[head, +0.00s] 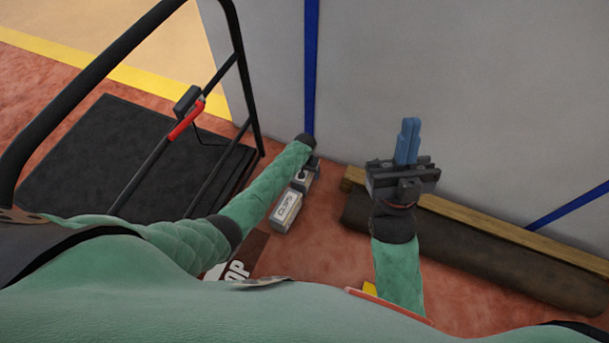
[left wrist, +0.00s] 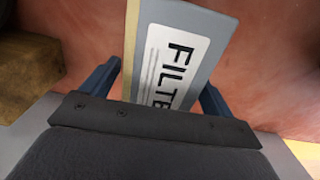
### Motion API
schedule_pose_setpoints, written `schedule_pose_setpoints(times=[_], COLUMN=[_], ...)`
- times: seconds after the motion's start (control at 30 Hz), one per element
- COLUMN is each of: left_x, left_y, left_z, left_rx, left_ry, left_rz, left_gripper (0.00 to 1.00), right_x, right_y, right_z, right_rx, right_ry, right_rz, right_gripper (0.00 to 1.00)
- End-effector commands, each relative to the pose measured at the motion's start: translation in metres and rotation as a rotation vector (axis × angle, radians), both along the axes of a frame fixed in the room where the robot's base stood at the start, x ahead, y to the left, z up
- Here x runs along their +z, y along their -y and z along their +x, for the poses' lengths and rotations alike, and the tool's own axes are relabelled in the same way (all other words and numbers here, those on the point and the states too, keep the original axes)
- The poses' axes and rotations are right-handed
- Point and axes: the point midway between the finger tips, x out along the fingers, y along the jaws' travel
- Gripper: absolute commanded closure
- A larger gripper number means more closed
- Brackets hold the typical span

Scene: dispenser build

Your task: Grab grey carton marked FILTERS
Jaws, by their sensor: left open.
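The grey carton (head: 286,212) lies on the red floor below my left arm in the head view. In the left wrist view the carton (left wrist: 172,50) shows a white label with black letters reading "FILTE", the rest cut off by the gripper body. My left gripper (left wrist: 160,77) is open, with one blue finger on each side of the carton and a gap on both sides. In the head view my left gripper is mostly hidden behind its wrist. My right gripper (head: 407,140) is raised, its blue fingers together with nothing between them.
A black cart (head: 140,165) with a black rail and a red-gripped lever stands at left. A grey wall (head: 450,80) with blue stripes rises behind. A wooden beam (head: 500,230) and a dark roll (head: 480,255) lie along the wall at right.

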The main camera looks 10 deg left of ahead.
Motion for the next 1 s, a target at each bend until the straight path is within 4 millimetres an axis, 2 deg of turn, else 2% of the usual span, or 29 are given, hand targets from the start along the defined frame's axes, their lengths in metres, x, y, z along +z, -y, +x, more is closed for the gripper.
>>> schedule_pose_setpoints(times=[0.27, 0.6, 1.0], left_x=[-0.0005, -0.0006, 0.0032], left_y=[0.0001, 0.0001, 0.0001], left_z=[0.0001, -0.0001, 0.0006], left_rx=[0.0, 0.0, 0.0], left_ry=[0.0, 0.0, 0.002], left_rz=[0.0, 0.0, 0.0], left_gripper=[0.13, 0.78, 0.79], right_x=[0.0019, 0.0013, 0.0012], right_y=[0.0004, 0.0004, -0.0001], right_z=[-0.0015, -0.0007, 0.0016], right_rx=[-0.001, 0.0, 0.001], right_ry=[0.008, 0.007, -0.006], right_rz=[0.001, 0.0, -0.002], right_gripper=[1.0, 1.0, 1.0])
